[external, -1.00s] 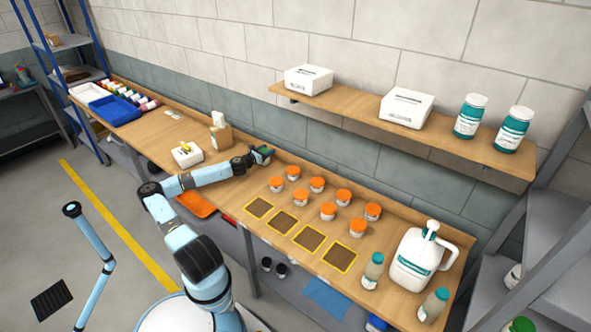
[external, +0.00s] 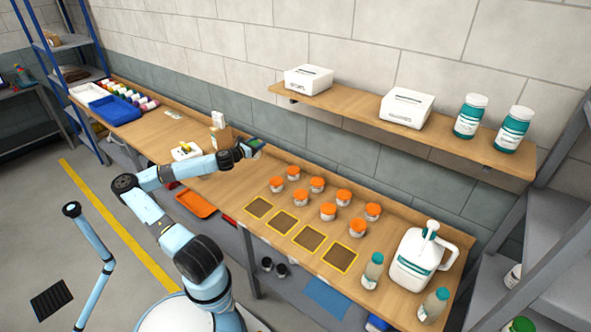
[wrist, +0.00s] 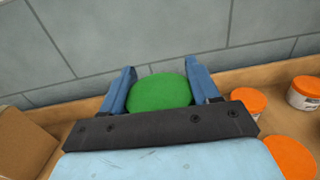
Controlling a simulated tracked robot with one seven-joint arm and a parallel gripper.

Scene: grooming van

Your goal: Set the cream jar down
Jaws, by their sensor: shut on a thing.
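The cream jar shows in the wrist view as a round green lid (wrist: 160,92) between the two blue fingers of my gripper (wrist: 159,70). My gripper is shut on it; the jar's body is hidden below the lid. In the external view my gripper (external: 254,148) holds it above the back part of the wooden bench (external: 222,190), left of the orange-lidded jars (external: 317,184). The jar is small and mostly covered by the fingers there.
Several orange-lidded jars stand on the bench behind a row of yellow-edged dark squares (external: 282,223). A cardboard box (external: 222,137) and a white box (external: 186,151) are to the left. A white jug (external: 413,262) stands at the right. The wall is close behind.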

